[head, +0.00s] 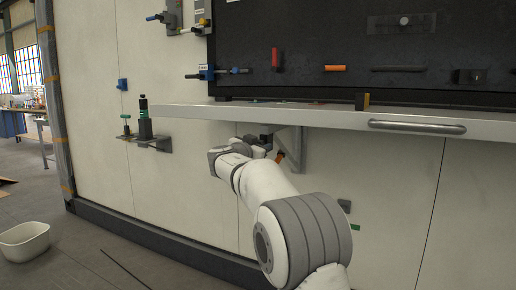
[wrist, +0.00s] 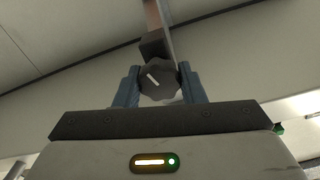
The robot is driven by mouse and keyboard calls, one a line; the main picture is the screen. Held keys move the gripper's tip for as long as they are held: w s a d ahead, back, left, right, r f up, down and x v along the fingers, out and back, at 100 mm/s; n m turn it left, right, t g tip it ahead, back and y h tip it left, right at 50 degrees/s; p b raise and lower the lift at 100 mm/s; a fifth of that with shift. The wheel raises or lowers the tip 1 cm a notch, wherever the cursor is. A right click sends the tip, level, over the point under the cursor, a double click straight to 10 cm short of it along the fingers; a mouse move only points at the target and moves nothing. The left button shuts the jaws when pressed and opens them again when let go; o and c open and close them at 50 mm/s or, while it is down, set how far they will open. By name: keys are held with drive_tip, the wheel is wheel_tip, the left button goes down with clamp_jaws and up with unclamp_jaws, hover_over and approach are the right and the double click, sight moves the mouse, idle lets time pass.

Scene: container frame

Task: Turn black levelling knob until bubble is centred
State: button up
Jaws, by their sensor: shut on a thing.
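The dark levelling knob (wrist: 157,80) shows in the wrist view, scalloped, with a white pointer line tilted up to the left. My gripper (wrist: 159,84) has its two blue-grey fingers on either side of the knob and is shut on it. In the head view my gripper (head: 262,147) is under the white shelf (head: 215,113), beside a grey bracket. The knob itself is hard to make out there behind my arm. I cannot make out the bubble in either view.
A grey bracket (head: 295,143) stands right of my gripper under the shelf. A metal handle (head: 417,127) is on the shelf's front edge. A small wall ledge (head: 150,145) with a green-and-black item is at left. A white tub (head: 24,241) sits on the floor.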

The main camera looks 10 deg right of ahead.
drive_tip(key=n+b, duration=0.2)
drive_tip(key=n, duration=0.1)
drive_tip(key=shift+f, duration=0.15)
drive_tip(key=n+b, duration=0.1)
drive_tip(key=n, duration=0.3)
drive_tip(key=shift+n, duration=0.4)
drive_tip(key=n, duration=0.4)
drive_tip(key=shift+w+a, duration=0.1)
drive_tip(key=n+p, duration=0.1)
drive_tip(key=n, duration=0.4)
drive_tip(key=n+p, duration=0.2)
drive_tip(key=n, duration=0.2)
drive_tip(key=shift+n, duration=0.3)
drive_tip(key=n+p, duration=0.3)
drive_tip(key=n, duration=0.1)
drive_tip(key=n+p, duration=0.4)
drive_tip(key=n, duration=0.1)
drive_tip(key=shift+n, duration=0.3)
drive_tip(key=shift+f+n+p, duration=0.1)
drive_tip(key=shift+n+p, duration=0.7)
drive_tip(key=shift+n, duration=0.3)
drive_tip(key=shift+f, duration=0.1)
